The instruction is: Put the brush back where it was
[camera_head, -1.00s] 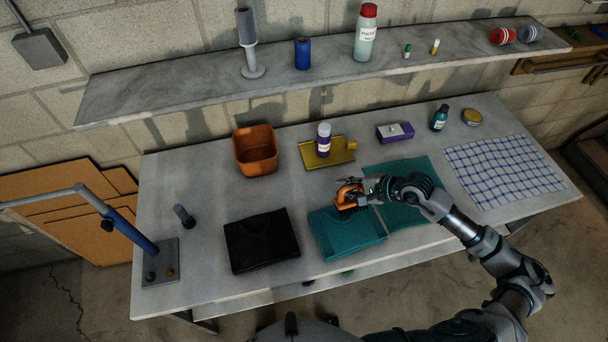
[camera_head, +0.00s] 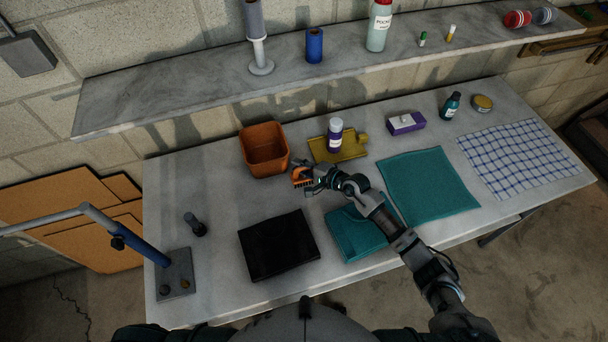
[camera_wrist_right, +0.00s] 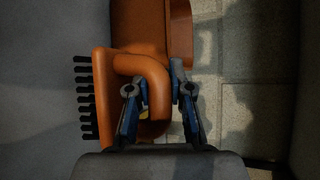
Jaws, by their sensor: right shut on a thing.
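The orange brush (camera_head: 302,177) with dark bristles is in my right gripper (camera_head: 314,181), which is shut on its handle. In the head view it is held near the front right corner of the orange-brown bin (camera_head: 250,147). In the right wrist view the brush (camera_wrist_right: 101,100) shows its looped handle between the fingers (camera_wrist_right: 160,105), with bristles pointing left. The bin (camera_wrist_right: 180,35) is beyond it there. Whether the brush touches the table or bin cannot be told. My left gripper is not in view.
A yellow dustpan (camera_head: 352,147) with a purple-white bottle (camera_head: 335,135) stands right of the bin. A black folded cloth (camera_head: 278,246), teal cloths (camera_head: 430,187) and a checked cloth (camera_head: 520,160) lie on the table. A shelf (camera_head: 180,88) runs behind.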

